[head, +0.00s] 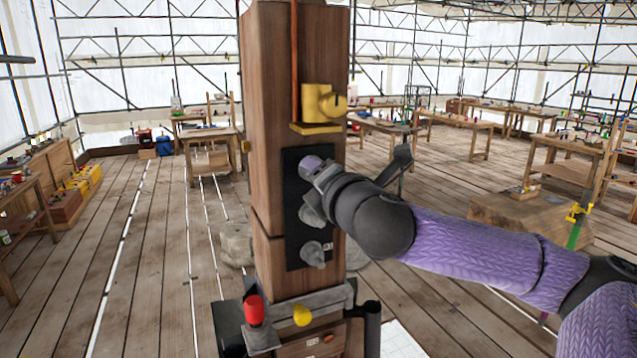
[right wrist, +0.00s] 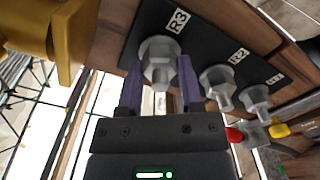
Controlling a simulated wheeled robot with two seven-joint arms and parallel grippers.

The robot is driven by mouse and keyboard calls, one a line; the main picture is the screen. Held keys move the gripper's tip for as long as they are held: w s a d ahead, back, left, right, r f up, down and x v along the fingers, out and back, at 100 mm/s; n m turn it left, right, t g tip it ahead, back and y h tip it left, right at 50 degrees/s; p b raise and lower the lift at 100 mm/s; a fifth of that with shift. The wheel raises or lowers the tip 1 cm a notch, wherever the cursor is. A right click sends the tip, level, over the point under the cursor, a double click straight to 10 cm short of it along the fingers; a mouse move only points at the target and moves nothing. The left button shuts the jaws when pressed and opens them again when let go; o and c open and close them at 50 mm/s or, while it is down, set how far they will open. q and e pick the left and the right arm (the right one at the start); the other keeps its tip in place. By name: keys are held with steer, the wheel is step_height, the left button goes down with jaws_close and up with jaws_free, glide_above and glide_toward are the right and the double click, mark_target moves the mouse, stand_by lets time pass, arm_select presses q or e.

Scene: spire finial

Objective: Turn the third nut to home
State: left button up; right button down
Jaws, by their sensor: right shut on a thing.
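The wooden post (head: 269,130) stands upright with a dark plate (head: 292,180) on its face. In the right wrist view a grey hex nut (right wrist: 159,50) sits beside the R3 label. My right gripper (right wrist: 160,84) is shut on this R3 nut, one purple finger on each side. A second grey nut (right wrist: 216,79) sits beside the R2 label, and a third (right wrist: 255,94) is beyond it. My left gripper is out of view.
A yellow block (head: 321,103) on a small ledge sticks out just above my right gripper. A red-capped part (head: 254,310) and a yellow knob (head: 302,315) are at the post's base.

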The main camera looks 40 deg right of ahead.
steer(key=shift+m, duration=14.6)
steer(key=shift+d+p, duration=0.1)
steer(key=shift+p, duration=0.2)
steer(key=shift+c, duration=1.3)
jaws_free()
steer(key=shift+s, duration=0.1)
